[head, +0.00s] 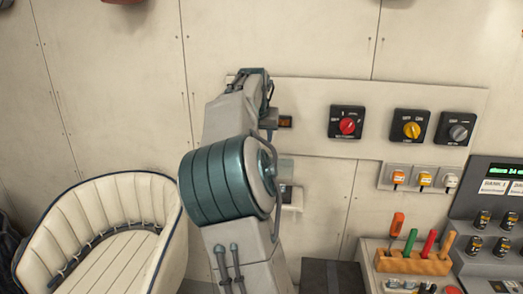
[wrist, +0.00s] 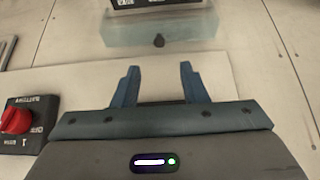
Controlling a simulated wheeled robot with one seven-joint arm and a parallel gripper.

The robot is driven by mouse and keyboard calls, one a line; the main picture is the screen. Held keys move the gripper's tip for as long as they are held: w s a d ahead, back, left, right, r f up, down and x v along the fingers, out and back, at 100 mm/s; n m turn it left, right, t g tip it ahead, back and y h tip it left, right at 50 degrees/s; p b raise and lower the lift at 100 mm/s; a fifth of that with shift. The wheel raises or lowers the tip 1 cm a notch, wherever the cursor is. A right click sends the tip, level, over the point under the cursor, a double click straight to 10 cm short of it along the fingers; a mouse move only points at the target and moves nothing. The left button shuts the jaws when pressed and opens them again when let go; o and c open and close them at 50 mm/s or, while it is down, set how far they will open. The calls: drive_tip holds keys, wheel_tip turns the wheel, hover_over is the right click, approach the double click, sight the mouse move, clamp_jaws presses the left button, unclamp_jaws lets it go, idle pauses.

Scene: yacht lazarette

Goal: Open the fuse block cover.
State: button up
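The fuse block cover (wrist: 190,30) is a translucent, pale grey-green panel at the top of the wrist view, with a small dark knob (wrist: 158,40) near its edge. A dark, labelled block (wrist: 143,3) shows past it, cut by the frame's top. In the head view the cover (head: 286,169) is partly hidden by my arm. My gripper (wrist: 158,80) is open and empty; its two blue fingers point toward the knob, apart from it. In the head view the gripper is mostly hidden behind my arm.
A wall panel (head: 380,98) carries a red rotary switch (head: 346,123), a yellow one (head: 411,129) and a grey one (head: 459,132). The red switch sits beside my gripper in the wrist view. A wooden rack of tools (head: 412,262) and a cream seat (head: 95,225) stand lower down.

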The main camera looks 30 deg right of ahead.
drive_tip(key=shift+v, duration=1.65)
